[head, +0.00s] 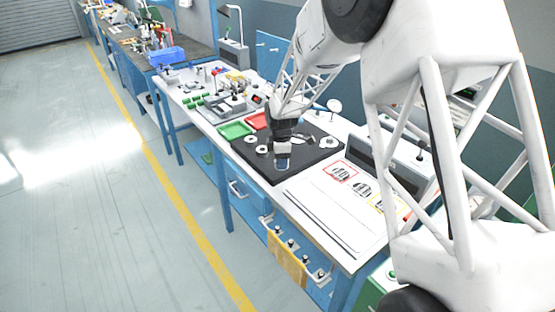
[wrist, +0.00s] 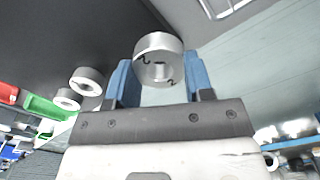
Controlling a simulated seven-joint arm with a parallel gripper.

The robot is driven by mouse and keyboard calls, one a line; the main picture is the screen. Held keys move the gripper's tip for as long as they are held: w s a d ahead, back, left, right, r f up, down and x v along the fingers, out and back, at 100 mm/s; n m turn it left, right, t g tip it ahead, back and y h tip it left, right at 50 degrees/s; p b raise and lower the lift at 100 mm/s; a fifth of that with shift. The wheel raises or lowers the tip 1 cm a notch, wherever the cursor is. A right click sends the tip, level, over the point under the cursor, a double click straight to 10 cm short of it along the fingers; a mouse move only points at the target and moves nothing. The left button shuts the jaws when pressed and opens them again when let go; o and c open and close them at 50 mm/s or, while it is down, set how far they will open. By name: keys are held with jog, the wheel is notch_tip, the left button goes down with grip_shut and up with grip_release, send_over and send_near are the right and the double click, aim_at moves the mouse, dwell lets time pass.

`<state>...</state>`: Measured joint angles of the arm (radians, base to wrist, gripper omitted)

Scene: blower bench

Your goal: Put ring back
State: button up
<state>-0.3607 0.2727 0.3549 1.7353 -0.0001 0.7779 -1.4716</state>
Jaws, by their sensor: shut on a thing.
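In the wrist view, a silver ring (wrist: 158,60) with dark marks, one of them a 2, sits between the blue fingers of my gripper (wrist: 161,78), which is shut on it. In the head view my gripper (head: 283,164) is over the front part of the black mat (head: 303,166) on the bench; the held ring cannot be made out there.
A green tray (head: 234,130) and a red tray (head: 257,121) stand behind the mat. A white sheet (head: 325,213) and cards with coloured frames (head: 341,171) lie to the right. A lamp (head: 334,106) stands at the mat's back edge. The bench's front edge is close to my gripper.

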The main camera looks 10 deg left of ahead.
jog(key=shift+w+a+f, duration=0.1)
jog(key=shift+w+a, duration=0.2)
jog(key=shift+w, duration=0.55)
jog(key=shift+w+a+f, duration=0.1)
jog(key=shift+w+a, duration=0.25)
jog(key=shift+w, duration=0.5)
jog(key=shift+w+a+f, duration=0.1)
jog(key=shift+w+a, duration=0.2)
jog(key=shift+w, duration=0.55)
jog(key=shift+f, duration=1.7)
jog(key=shift+f, duration=0.1)
jog(key=o, duration=1.1)
notch_tip(320, 180, up, 12)
jog(key=shift+r, duration=0.1)
